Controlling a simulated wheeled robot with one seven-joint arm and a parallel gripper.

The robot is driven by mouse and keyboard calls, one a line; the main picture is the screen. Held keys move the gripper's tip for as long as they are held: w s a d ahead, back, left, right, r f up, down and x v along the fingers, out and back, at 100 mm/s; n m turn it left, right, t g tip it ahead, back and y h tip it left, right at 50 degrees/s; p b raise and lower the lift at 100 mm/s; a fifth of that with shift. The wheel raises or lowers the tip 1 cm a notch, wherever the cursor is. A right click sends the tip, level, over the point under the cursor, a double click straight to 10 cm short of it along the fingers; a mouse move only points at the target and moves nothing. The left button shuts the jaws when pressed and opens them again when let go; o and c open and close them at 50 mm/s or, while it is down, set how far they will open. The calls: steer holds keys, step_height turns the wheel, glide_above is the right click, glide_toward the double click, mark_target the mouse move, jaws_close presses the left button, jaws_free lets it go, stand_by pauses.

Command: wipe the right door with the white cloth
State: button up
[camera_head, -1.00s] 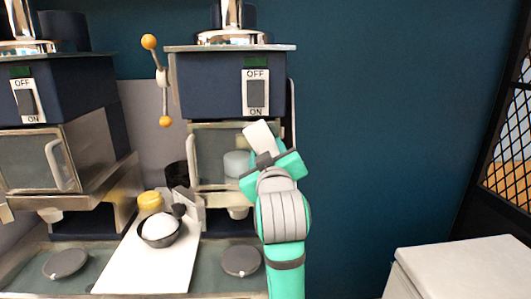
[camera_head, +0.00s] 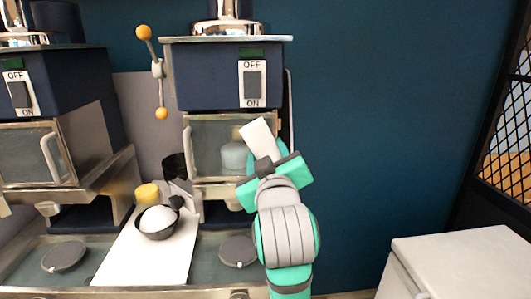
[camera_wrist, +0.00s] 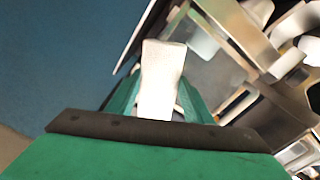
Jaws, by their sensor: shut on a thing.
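My gripper (camera_head: 264,160) is shut on the white cloth (camera_head: 257,137), which sticks up from the jaws as a stiff-looking white strip. In the wrist view the cloth (camera_wrist: 162,75) stands out beyond the green fingers. The right door (camera_head: 207,150) is the glass-fronted, metal-framed door of the right machine, with a pale handle on its left side. It looks shut. The cloth overlaps the door's right part in the head view; I cannot tell whether they touch. My gripper hides the door's lower right corner.
The left machine (camera_head: 75,95) has its own glass door (camera_head: 28,158). A white board (camera_head: 140,262) between the machines bears a dark bowl (camera_head: 158,236) with white contents; a yellow-topped jar (camera_head: 147,193) stands behind. A white box (camera_head: 460,265) is at lower right. The blue wall beside is clear.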

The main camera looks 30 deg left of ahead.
steer(key=shift+v, duration=1.5)
